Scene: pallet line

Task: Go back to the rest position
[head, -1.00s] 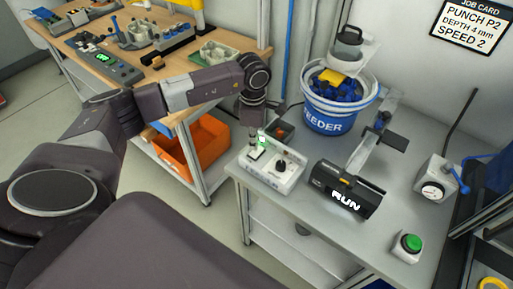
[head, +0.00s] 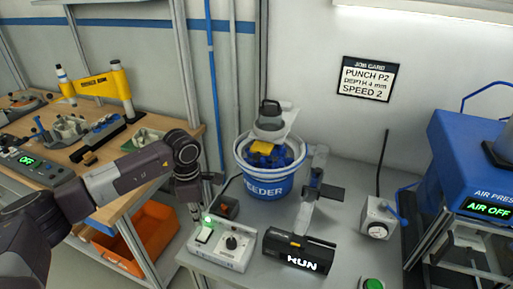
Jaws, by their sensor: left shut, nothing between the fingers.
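My left arm comes in from the left, and its gripper (head: 195,211) points down just above and behind the white control box (head: 231,248) on the grey table. The gripper's fingers look shut with nothing held; the tips are small and partly lost against the dark background. The box has a green-lit switch and a black knob. I cannot tell whether the fingertips touch it. My right gripper is out of view.
Beside the box stand a blue-and-white feeder bucket (head: 270,184), a black unit reading RUN (head: 298,252), and a gauge box (head: 378,218). A wooden bench (head: 110,188) with fixtures is at left, an orange bin (head: 150,238) beneath it. A blue air press (head: 468,165) stands right.

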